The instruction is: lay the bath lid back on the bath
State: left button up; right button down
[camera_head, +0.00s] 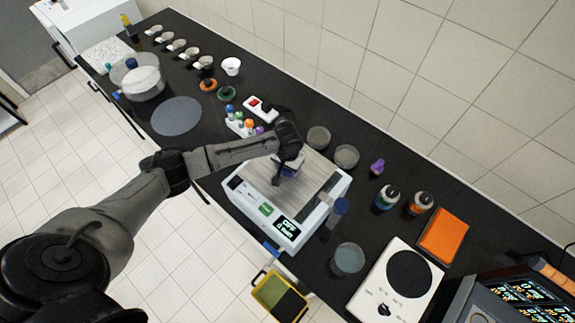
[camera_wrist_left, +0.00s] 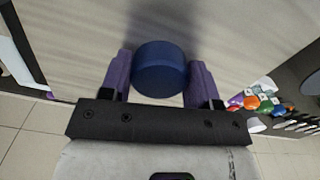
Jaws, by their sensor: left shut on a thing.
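The bath (camera_head: 262,212) is a white box with a dark display on its front, standing on the black bench. The bath lid (camera_head: 310,176) is a grey brushed plate over the top of the bath; whether it rests fully on the rim or sits slightly above, I cannot tell. My left gripper (camera_head: 288,172) is over the lid, shut on its round blue knob (camera_wrist_left: 160,68). In the left wrist view the purple fingers of the left gripper (camera_wrist_left: 160,80) stand on both sides of the knob, and the lid (camera_wrist_left: 230,45) fills the area behind. My right gripper is not in view.
Several coloured-cap bottles in a rack (camera_head: 240,124) and a white switch box (camera_head: 260,108) stand behind the bath. Round dishes (camera_head: 346,156) lie to its right. A blue-capped bottle (camera_head: 338,212) is close to its right side. A grey disc (camera_head: 176,116) lies at left.

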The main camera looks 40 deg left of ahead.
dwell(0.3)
pick_arm(q)
jog(key=shift+f, duration=0.1)
dwell(0.3)
jog(key=shift+f+p, duration=0.15)
jog(key=shift+p, duration=0.15)
jog(key=o, duration=1.1)
jog(key=shift+o, duration=1.4)
